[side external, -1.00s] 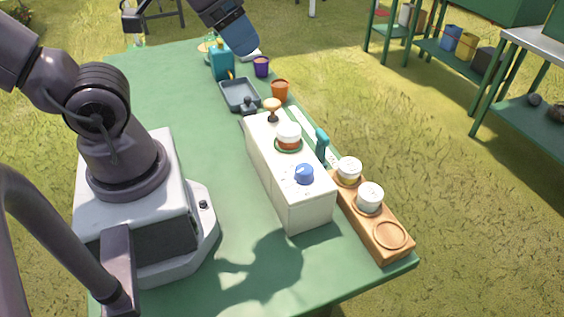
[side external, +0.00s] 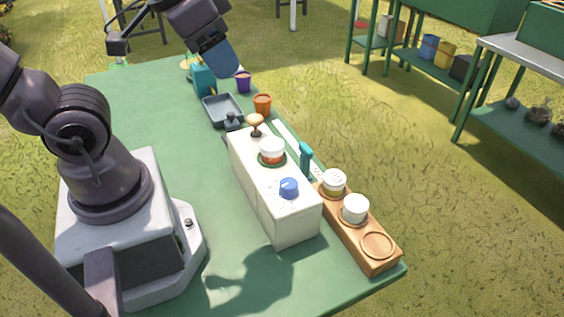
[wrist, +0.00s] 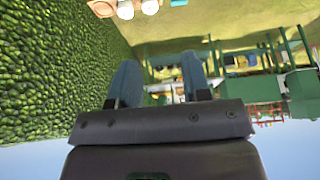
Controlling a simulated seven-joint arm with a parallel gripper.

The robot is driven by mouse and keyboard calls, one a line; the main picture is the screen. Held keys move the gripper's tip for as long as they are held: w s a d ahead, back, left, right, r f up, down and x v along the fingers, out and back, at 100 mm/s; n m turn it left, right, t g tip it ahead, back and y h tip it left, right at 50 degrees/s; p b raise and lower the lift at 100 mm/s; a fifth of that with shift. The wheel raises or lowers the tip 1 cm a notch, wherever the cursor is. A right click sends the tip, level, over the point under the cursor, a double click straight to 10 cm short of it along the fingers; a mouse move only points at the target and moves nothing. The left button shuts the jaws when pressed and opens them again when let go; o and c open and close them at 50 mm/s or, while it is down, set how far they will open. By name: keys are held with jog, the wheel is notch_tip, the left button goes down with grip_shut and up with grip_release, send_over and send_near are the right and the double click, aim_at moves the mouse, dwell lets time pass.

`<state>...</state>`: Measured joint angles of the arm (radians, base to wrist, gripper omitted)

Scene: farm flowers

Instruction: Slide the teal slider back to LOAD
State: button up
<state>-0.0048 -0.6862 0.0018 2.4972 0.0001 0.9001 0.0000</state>
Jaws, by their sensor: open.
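The teal slider (side external: 306,156) is an upright handle on a pale strip (side external: 284,131) behind the cream box. It stands near the strip's near end, close to the wooden jar rack. No LOAD mark is readable. My gripper (side external: 226,62) has blue fingers and hangs high over the far part of the table, well apart from the slider. In the wrist view my gripper (wrist: 158,66) shows both fingers apart with nothing between them. The slider cannot be made out there.
The wooden rack (side external: 365,247) holds two white-lidded jars. A grey tray (side external: 222,110), orange pot (side external: 262,104) and purple pot (side external: 243,83) stand farther back.

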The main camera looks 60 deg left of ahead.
jog(key=w+a+f+n+g, duration=0.1)
jog(key=w+f+n+g, duration=0.15)
jog(key=w+f, duration=0.2)
jog(key=n+g, duration=0.3)
jog(key=n, duration=1.3)
send_over(306, 147)
notch_tip(306, 147, down, 9)
jog(key=shift+m+t, duration=0.25)
notch_tip(306, 147, down, 12)
jog(key=shift+r, duration=0.15)
grip_shut()
